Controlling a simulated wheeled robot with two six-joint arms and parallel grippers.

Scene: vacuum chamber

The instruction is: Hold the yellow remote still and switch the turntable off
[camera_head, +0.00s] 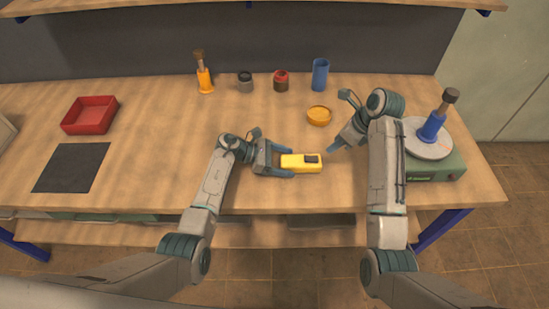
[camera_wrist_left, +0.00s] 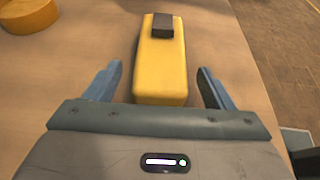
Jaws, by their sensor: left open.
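The yellow remote (camera_head: 296,165) lies flat on the workbench, with a dark block (camera_head: 312,158) on its top near the right end. My left gripper (camera_head: 283,163) is open, with its blue fingers on either side of the remote's near end. In the left wrist view the remote (camera_wrist_left: 160,70) lies between the spread fingers, with a gap on both sides. My right gripper (camera_head: 334,148) is just right of the remote, pointing toward it; its finger gap is unclear. The turntable (camera_head: 414,147) has a pale disc on a green base at the right, partly hidden by my right arm.
A blue bottle with a dark top (camera_head: 432,127) stands on the turntable disc. A round yellow tin (camera_head: 319,116) lies behind the remote. Jars, a blue cup (camera_head: 320,73) and an orange bottle (camera_head: 204,77) stand at the back. A red tray (camera_head: 90,115) and dark mat (camera_head: 72,168) lie left.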

